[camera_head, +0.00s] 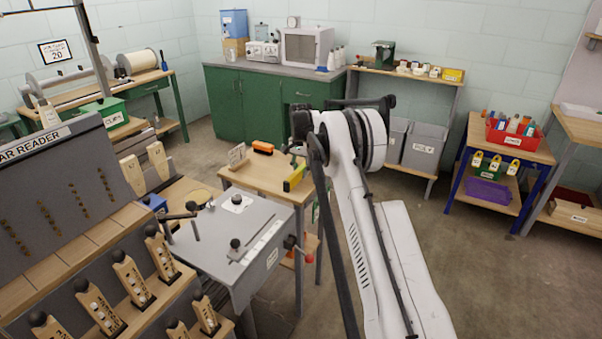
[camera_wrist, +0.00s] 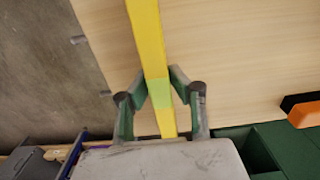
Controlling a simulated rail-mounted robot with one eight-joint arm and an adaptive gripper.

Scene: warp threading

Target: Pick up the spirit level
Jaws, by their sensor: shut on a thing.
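The spirit level (camera_head: 295,178) is a yellow bar with a dark end, at the right edge of the small wooden table in the head view. In the wrist view the yellow spirit level (camera_wrist: 145,38) runs between my fingers, with a pale green vial window at the grip. My gripper (camera_wrist: 159,90) is shut on it, one finger on each side. In the head view my gripper (camera_head: 298,152) is small and partly hidden by my arm. I cannot tell whether the level touches the tabletop.
The wooden table (camera_head: 262,178) also holds an orange brush-like block (camera_head: 262,147) and a small wooden stand (camera_head: 238,155). A grey-topped bench (camera_head: 215,250) with black knobs stands in front of it. Green cabinets (camera_head: 240,98) stand behind. Open floor lies to the right.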

